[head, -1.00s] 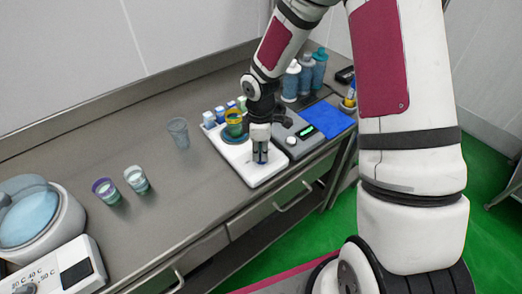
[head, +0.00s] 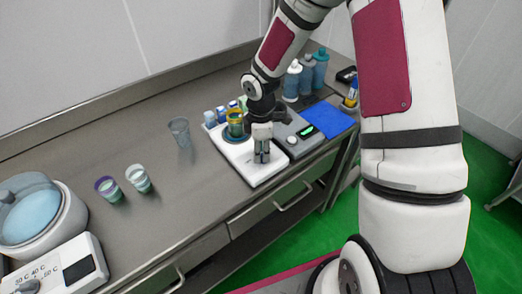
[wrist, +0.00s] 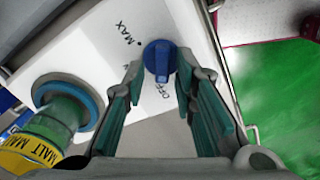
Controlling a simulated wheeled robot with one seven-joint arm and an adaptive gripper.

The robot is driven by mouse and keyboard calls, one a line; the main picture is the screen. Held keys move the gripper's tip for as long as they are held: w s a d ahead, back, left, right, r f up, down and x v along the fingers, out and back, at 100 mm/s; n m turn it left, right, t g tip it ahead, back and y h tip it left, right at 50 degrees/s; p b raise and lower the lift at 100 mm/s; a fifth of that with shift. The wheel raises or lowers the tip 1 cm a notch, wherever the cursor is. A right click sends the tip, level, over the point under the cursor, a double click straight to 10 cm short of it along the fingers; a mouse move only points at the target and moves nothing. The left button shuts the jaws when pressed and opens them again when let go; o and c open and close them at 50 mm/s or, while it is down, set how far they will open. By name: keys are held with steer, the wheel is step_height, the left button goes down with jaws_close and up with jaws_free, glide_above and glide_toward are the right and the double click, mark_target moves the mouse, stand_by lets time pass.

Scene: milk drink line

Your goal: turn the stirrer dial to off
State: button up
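The stirrer is a white box (head: 233,154) near the counter's front edge, and its white top (wrist: 92,48) fills the upper left of the wrist view. The blue stirrer dial (wrist: 160,58) has a raised ridge and sits on this top, with "MAX" and a dot to its upper left and "OFF" below it. I cannot tell for sure which mark the ridge points to. My gripper (head: 262,158) is over the stirrer and hides the dial in the head view. In the wrist view my gripper (wrist: 160,80) is open, its teal-padded fingers either side of the dial.
A yellow-banded malt glass (wrist: 52,132) stands on the stirrer's round blue plate (wrist: 89,91), close to my left finger. A grey device with a green display (head: 307,131) is right of the stirrer. Several bottles stand behind. An empty glass (head: 180,131) and two cups are left.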

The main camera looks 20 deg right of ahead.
stand_by(0.3)
step_height(320, 180, up, 12)
stand_by(0.5)
stand_by(0.3)
steer(key=s+d+r+m+t+h, duration=0.25)
steer(key=s+r+m, duration=0.7)
steer(key=r, duration=0.65)
steer(key=s+a+r+m+t+y, duration=0.1)
steer(key=s+r+m, duration=0.1)
steer(key=s, duration=0.4)
steer(key=s+r+m+t+y, duration=0.1)
steer(key=s+r+m+t, duration=0.1)
steer(key=s, duration=0.5)
steer(key=shift+a+r+m, duration=0.35)
steer(key=shift+r+m, duration=0.2)
steer(key=shift+m, duration=0.6)
steer(key=shift+y, duration=0.25)
